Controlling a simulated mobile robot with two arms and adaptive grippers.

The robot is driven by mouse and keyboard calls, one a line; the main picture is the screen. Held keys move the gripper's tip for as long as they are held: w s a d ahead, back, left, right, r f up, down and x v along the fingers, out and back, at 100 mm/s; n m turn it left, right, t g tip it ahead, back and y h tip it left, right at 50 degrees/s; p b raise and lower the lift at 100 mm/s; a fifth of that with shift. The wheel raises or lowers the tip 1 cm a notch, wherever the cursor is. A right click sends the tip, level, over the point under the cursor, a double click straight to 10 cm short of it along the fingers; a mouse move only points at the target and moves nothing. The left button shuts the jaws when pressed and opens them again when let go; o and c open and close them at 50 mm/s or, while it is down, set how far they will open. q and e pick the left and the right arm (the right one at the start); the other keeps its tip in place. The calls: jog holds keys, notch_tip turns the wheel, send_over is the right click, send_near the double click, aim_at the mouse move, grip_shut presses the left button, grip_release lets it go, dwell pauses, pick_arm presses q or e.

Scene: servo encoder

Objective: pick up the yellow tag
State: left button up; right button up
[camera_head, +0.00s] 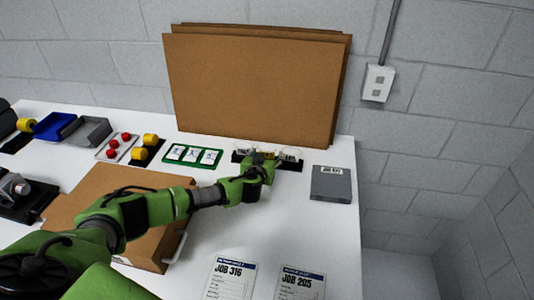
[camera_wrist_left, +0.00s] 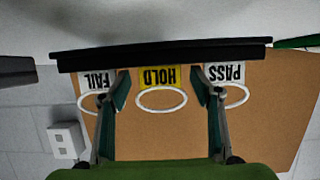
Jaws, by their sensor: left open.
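The yellow tag (camera_wrist_left: 160,72), marked HOLD, is upside down in the left wrist view, with a white ring beside it. It sits against a long black holder (camera_wrist_left: 230,52), between a white FAIL tag (camera_wrist_left: 97,80) and a white PASS tag (camera_wrist_left: 225,73). My left gripper (camera_wrist_left: 160,88) is open, with one finger on each side of the yellow tag; I cannot tell whether they touch it. In the head view, my left gripper (camera_head: 262,166) is at the holder, partly covering the tags, and a bit of yellow (camera_head: 267,154) shows there. My right gripper is out of view.
Brown boards (camera_head: 255,85) lean on the wall behind the holder. A grey box (camera_head: 331,184) lies to its right and a green tray of white cards (camera_head: 193,156) to its left. A cardboard box (camera_head: 115,185) is under my left arm. Two job sheets lie in front.

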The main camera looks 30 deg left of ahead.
pick_arm(q)
jog(key=c, duration=0.8)
